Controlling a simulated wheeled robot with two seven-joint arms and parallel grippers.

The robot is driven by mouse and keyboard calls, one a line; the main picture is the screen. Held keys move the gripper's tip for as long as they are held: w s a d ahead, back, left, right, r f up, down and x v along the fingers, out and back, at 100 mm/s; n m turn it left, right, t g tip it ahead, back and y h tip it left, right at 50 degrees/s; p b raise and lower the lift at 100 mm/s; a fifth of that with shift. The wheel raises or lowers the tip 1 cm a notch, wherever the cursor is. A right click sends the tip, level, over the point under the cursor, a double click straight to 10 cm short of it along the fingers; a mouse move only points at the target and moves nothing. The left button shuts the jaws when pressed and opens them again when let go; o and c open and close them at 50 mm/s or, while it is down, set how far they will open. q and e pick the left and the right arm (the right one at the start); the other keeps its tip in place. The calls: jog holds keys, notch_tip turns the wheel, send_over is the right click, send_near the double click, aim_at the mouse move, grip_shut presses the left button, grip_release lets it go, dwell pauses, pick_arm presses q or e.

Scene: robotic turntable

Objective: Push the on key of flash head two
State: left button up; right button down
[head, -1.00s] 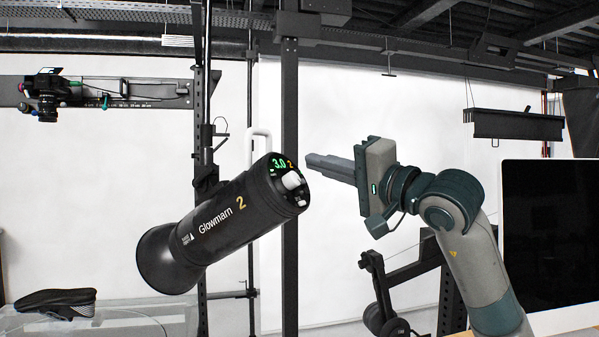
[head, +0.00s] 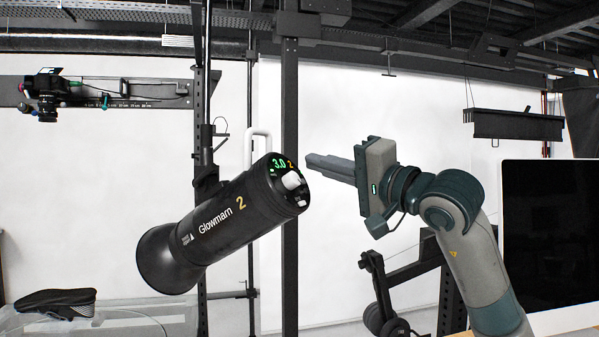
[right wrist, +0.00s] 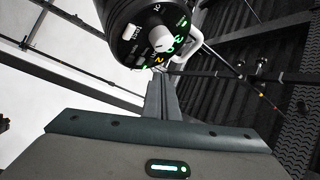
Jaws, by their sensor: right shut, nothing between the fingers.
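Flash head two (head: 222,222) is a black cylinder marked "Glowmarn 2", hung tilted left of centre in the head view. Its end panel has a green 3.0 display (head: 279,164), a white knob (head: 292,180) and a small white key (head: 302,202) below it. My right gripper (head: 310,162) is shut and empty, its fingertips just right of the panel with a small gap showing. In the right wrist view the panel (right wrist: 150,36) is beyond the fingertips (right wrist: 163,80), with a white key (right wrist: 129,31) beside the knob. The key's label is too small to read. My left gripper is not in view.
A dark vertical post (head: 290,250) stands behind the flash head and fingertips. A camera (head: 46,94) is mounted on a rail at upper left. A dark monitor (head: 550,235) stands at right. A black shoe (head: 56,302) lies on a clear box at lower left.

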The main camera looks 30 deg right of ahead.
jog(key=shift+w+a+f, duration=0.1)
jog(key=shift+w+f, duration=0.05)
dwell(0.4)
jog(key=shift+w+a+f, duration=0.1)
jog(key=shift+w+a, duration=0.05)
jog(key=shift+w, duration=0.05)
jog(key=shift+w+a+f+b, duration=0.2)
jog(key=shift+w+f+b, duration=0.1)
jog(key=shift+b, duration=0.15)
dwell(1.0)
jog(key=shift+s+d+r, duration=0.1)
jog(key=shift+s+r, duration=0.05)
jog(key=shift+s+d+r, duration=0.3)
jog(key=shift+s+r, duration=0.1)
jog(key=shift+s, duration=0.1)
dwell(0.4)
jog(key=shift+s+d+r+p, duration=0.1)
jog(key=shift+s+d+r, duration=0.4)
jog(key=shift+s, duration=0.2)
jog(key=shift+s+d+r+p, duration=0.15)
jog(key=shift+s+d+r, duration=0.25)
jog(key=shift+s+r, duration=0.25)
jog(key=shift+s+d+r+p, duration=0.1)
jog(key=shift+s+d+r, duration=0.35)
jog(key=shift+s, duration=0.35)
